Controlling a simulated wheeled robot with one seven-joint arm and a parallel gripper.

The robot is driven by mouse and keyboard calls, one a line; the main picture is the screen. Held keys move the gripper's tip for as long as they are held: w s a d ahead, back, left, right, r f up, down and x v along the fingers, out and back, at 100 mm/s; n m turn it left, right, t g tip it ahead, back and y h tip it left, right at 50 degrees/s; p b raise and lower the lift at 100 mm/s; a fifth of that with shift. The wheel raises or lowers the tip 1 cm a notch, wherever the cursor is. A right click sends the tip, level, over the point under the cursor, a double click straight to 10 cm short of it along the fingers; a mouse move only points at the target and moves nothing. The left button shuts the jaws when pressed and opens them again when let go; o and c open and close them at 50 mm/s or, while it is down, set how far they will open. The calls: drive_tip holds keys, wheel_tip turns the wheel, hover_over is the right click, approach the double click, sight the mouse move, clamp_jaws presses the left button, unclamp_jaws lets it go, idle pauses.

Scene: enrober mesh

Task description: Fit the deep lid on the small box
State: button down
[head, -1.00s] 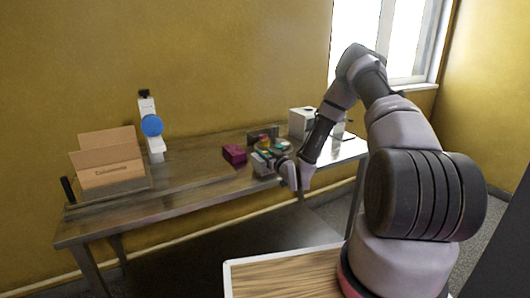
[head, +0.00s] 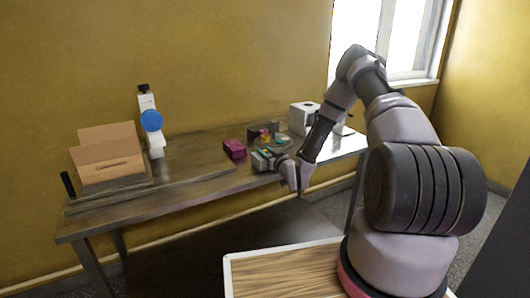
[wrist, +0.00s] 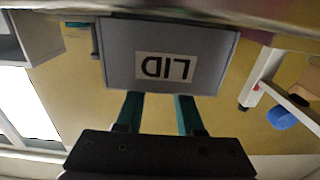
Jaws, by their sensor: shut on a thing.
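The grey deep lid (wrist: 170,88), with a white "LID" label that reads upside down, fills the upper middle of the wrist view. My gripper (wrist: 160,97) has its two teal fingers shut on the lid's near edge. In the head view my gripper (head: 275,161) holds the lid (head: 261,160) near the table's front edge, right of a magenta box (head: 234,149). Behind the lid is a small dark box (head: 256,136) with small coloured things at it. I cannot tell for sure which is the small box; the lid looks apart from both.
An open cardboard carton (head: 108,160) stands at the table's left end. Beside it is a white stand with a blue disc (head: 151,121). A white machine (head: 303,118) stands at the back right. The table (head: 190,175) is clear between the carton and the magenta box.

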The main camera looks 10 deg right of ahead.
drive_tip(key=shift+c, duration=2.3)
unclamp_jaws()
drive_tip(key=shift+s, duration=0.1)
drive_tip(key=v, duration=1)
drive_tip(key=shift+s, duration=0.3)
drive_tip(key=shift+d+r, duration=0.1)
